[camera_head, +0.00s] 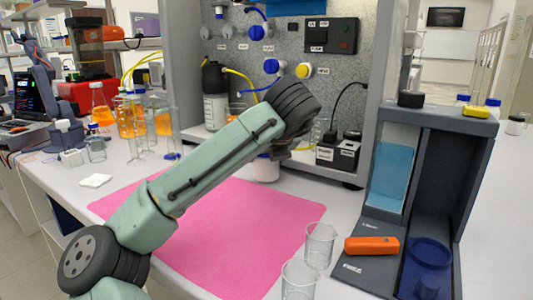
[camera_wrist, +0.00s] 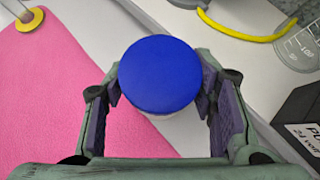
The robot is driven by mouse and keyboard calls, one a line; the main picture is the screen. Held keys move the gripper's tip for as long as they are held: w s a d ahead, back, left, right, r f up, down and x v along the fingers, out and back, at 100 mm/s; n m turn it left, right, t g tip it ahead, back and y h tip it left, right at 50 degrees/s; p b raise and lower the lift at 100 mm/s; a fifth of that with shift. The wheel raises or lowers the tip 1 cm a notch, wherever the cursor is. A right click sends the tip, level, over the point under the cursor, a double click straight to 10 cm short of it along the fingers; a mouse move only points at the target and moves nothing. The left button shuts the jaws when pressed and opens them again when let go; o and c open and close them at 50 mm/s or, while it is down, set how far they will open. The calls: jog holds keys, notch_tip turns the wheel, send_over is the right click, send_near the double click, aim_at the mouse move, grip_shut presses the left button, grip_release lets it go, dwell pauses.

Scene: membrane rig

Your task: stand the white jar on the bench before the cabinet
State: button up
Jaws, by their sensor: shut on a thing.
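The white jar (camera_head: 265,170) has a blue lid, which fills the middle of the wrist view (camera_wrist: 160,74). My gripper (camera_wrist: 161,88) is shut on it, with one purple-padded finger on each side. In the head view the jar is under the end of my arm, near the pink mat's far edge, and my wrist hides its top. I cannot tell whether its base touches the bench (camera_head: 335,205). A dark grey cabinet (camera_head: 459,150) with a blue pane stands on the right, apart from the jar.
The pink mat (camera_head: 240,235) covers the middle bench. Two clear beakers (camera_head: 320,245) (camera_head: 299,280) stand at its right front. An orange block (camera_head: 371,245) and a blue container (camera_head: 427,267) are at the cabinet. A black box (camera_head: 338,152) stands behind the jar, glassware (camera_head: 132,115) at left.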

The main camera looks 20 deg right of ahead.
jog(key=shift+f, duration=0.4)
jog(key=o, duration=1.7)
